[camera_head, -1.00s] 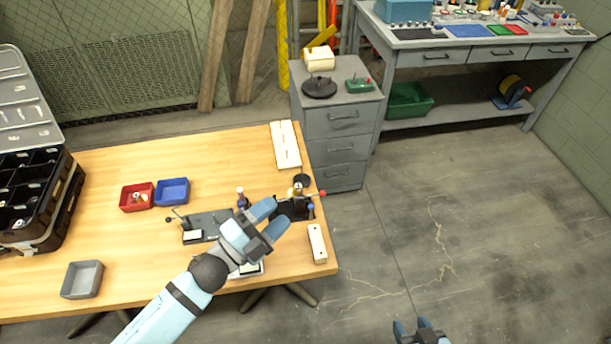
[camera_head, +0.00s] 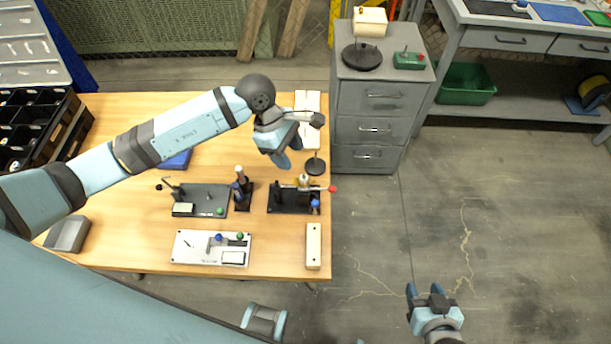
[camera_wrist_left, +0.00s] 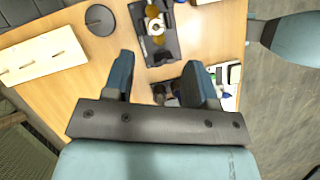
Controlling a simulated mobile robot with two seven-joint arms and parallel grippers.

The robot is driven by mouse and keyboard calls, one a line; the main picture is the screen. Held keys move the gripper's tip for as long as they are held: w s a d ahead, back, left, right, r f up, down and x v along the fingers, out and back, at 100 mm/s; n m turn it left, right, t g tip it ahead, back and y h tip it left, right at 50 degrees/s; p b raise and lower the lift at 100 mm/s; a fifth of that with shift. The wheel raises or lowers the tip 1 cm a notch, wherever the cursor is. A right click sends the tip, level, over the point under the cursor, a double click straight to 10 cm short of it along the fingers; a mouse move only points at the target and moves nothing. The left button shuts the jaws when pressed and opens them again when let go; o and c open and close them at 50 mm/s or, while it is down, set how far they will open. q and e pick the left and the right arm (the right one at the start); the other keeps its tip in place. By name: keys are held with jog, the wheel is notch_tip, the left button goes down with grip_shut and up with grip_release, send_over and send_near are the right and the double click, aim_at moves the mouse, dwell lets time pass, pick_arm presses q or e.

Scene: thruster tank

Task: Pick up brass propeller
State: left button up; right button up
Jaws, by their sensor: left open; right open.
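A small brass-coloured part (camera_head: 304,181), perhaps the brass propeller, sits on a black fixture (camera_head: 280,206) near the table's right edge. It is too small to be sure of its shape. In the left wrist view brass and white round parts (camera_wrist_left: 153,13) show on the same fixture (camera_wrist_left: 168,48), beyond the fingertips. My left gripper (camera_head: 291,150) is open and empty, above the table and behind the fixture. Its fingers also show in the left wrist view (camera_wrist_left: 157,70). My right gripper (camera_head: 424,291) is open and empty over the floor, right of the table.
A black fixture with a lever (camera_head: 200,202), a dark post stand (camera_head: 243,192) and a white panel (camera_head: 190,250) stand left and in front. A black disc (camera_head: 315,165) and a white slotted board (camera_head: 310,103) lie behind. A grey cabinet (camera_head: 366,110) stands beyond the table's right edge.

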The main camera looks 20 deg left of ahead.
aim_at(303, 175)
pick_arm(q)
jog(key=x, duration=0.4)
jog(key=shift+d+f, duration=0.15)
jog(key=shift+f, duration=0.1)
jog(key=shift+w+p+x, duration=0.1)
jog(key=shift+p+x, duration=0.4)
jog(key=shift+x, duration=0.8)
jog(key=shift+w+p+x, duration=0.15)
jog(key=shift+p+x, duration=0.3)
jog(key=shift+x, duration=0.9)
grip_shut()
